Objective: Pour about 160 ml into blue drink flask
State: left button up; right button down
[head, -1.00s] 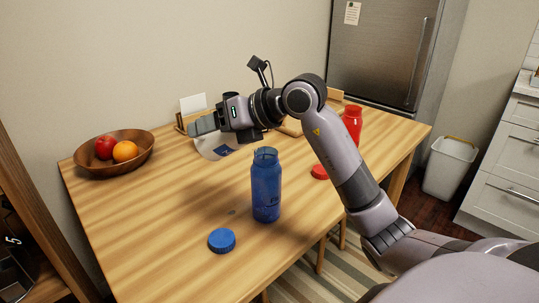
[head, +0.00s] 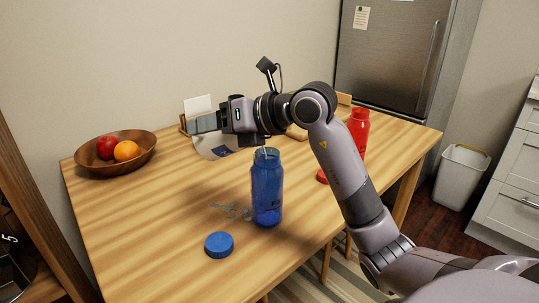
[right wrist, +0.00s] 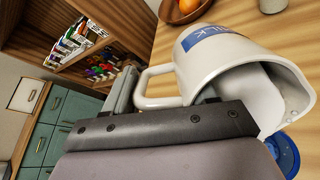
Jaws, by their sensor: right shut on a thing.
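The blue drink flask (head: 266,190) stands upright and open on the table in the head view. My right gripper (head: 205,124) is shut on the handle of a white milk jug (head: 213,146), above and left of the flask. The jug is partly hidden by the gripper in the head view. In the right wrist view the jug (right wrist: 215,55) is tipped, with white liquid inside near its lip. A thin pale streak shows at the flask mouth. A blue cap (head: 219,245) lies in front of the flask. My left gripper is out of view.
Pale wet-looking spots (head: 233,211) lie on the table left of the flask. A fruit bowl (head: 92,168) stands at the left. A red flask (head: 358,130) and red cap (head: 322,177) are at the right. The front left tabletop is clear.

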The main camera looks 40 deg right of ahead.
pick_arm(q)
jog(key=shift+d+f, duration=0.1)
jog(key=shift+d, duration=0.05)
pick_arm(e)
jog(key=shift+s+r, duration=0.1)
jog(key=shift+r, duration=0.05)
pick_arm(q)
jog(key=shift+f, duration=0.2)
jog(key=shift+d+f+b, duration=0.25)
jog(key=shift+b, duration=0.2)
pick_arm(e)
jog(key=shift+s+d, duration=0.15)
jog(key=shift+s, duration=0.15)
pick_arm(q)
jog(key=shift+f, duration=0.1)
pick_arm(e)
jog(key=shift+r+t, duration=0.1)
jog(key=shift+t, duration=0.2)
